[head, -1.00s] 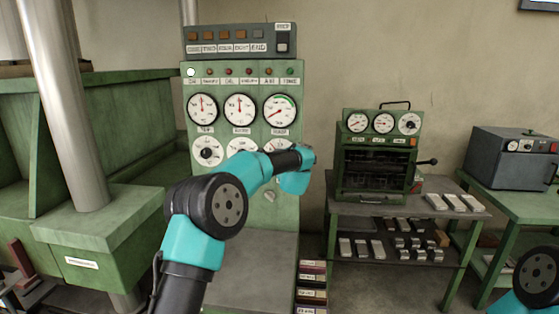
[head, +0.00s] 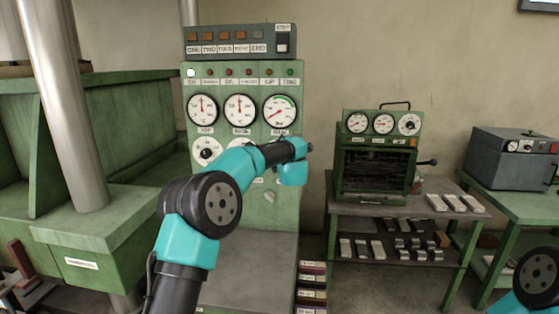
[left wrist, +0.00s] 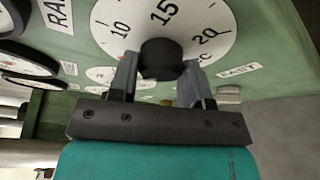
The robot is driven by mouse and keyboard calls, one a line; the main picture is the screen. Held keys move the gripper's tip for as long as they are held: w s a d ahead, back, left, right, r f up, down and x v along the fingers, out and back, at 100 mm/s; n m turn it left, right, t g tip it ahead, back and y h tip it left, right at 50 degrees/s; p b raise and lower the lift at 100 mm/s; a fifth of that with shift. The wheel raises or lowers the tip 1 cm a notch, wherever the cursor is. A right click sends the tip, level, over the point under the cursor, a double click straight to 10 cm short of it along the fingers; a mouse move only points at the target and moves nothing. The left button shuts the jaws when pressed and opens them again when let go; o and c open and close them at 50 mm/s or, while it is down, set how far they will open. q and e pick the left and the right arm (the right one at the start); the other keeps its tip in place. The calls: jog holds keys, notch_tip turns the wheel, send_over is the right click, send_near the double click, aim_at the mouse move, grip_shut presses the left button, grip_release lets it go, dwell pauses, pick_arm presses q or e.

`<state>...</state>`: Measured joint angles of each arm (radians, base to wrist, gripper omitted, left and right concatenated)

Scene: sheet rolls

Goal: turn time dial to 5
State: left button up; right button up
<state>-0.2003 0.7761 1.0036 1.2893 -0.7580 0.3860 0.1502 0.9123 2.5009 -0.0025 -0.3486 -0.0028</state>
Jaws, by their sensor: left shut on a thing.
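In the left wrist view a white round dial (left wrist: 217,22) shows the numbers 10, 15 and 20, with a black knob (left wrist: 161,58) at its middle. My left gripper (left wrist: 160,68) has its two fingers on either side of the knob and is shut on it. The dial's own label is not readable there. In the head view my left arm crosses the green control panel (head: 245,80) and hides the gripper and most of the lower dial row. My right gripper is out of view; only a part of my right arm shows at lower right.
Round gauges (head: 239,110) fill the row above my left wrist. A button box (head: 240,41) tops the panel. A smaller green oven unit (head: 377,160) stands on a bench to the right. A green press structure (head: 100,215) stands at the left. Free air lies between panel and oven.

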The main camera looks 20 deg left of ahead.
pick_arm(q)
jog(key=o, duration=0.9)
jog(key=shift+s, duration=0.1)
jog(key=v, duration=1.7)
jog(key=shift+s+d, duration=0.1)
